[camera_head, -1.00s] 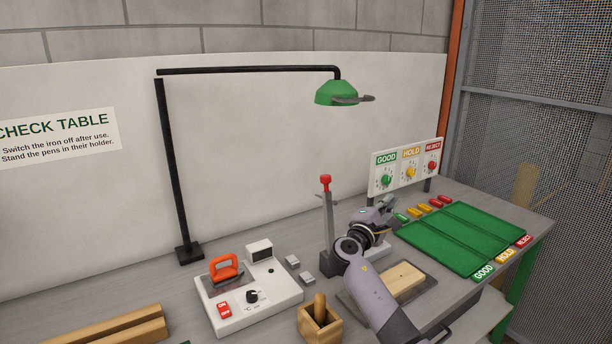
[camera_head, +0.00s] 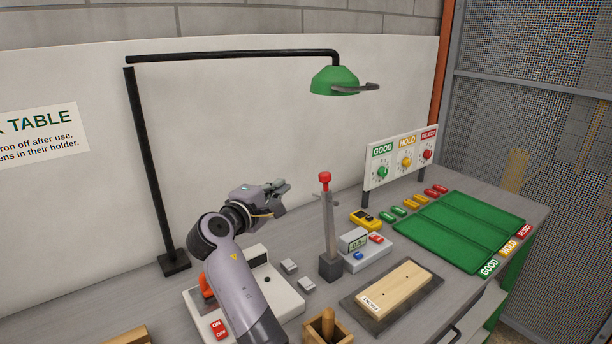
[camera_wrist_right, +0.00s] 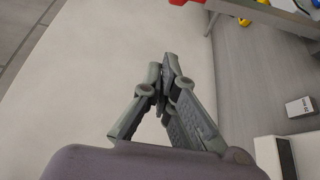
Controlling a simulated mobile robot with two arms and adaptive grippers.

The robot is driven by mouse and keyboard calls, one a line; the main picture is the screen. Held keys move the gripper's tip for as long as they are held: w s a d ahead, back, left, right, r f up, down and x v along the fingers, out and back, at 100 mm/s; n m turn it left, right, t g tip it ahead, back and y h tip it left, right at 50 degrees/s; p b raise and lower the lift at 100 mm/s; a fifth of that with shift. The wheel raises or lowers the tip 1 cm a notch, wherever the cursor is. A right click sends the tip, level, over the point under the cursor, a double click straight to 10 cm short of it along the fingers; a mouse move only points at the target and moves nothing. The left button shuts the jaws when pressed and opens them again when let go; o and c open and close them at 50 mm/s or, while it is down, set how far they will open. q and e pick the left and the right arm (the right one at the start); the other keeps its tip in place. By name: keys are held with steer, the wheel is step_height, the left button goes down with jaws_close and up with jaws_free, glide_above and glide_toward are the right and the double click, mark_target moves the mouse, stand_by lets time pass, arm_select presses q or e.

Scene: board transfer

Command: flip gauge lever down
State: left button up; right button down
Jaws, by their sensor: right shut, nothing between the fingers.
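The gauge is a grey post (camera_head: 329,235) on a dark base, left of a small box with a display (camera_head: 353,240). A lever with a red knob (camera_head: 325,177) stands upright at the top of the post. A red part (camera_wrist_right: 186,2), likely the knob, shows at the top edge of the right wrist view. My right gripper (camera_head: 284,194) is shut and empty, left of the post and apart from it, a little below knob height in the picture. Its closed fingertips show in the right wrist view (camera_wrist_right: 168,66). My left gripper is out of view.
A wooden board (camera_head: 398,288) lies on a dark mat in front of the gauge. A white soldering station (camera_head: 283,300) is partly behind my right arm. A wooden pen holder (camera_head: 328,330) stands at the front. A green lamp (camera_head: 333,82) hangs above; a green tray (camera_head: 465,225) lies right.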

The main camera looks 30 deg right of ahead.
arm_select(q)
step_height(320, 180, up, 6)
steer(key=p, duration=0.6)
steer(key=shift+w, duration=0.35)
arm_select(e)
steer(key=w+d, duration=0.1)
steer(key=d, duration=0.8)
steer(key=shift+w+d+f, duration=0.15)
steer(key=shift+w, duration=0.25)
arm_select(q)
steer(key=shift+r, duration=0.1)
arm_select(e)
steer(key=shift+w, duration=0.1)
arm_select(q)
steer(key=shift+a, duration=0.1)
arm_select(e)
steer(key=shift+d+f, duration=0.1)
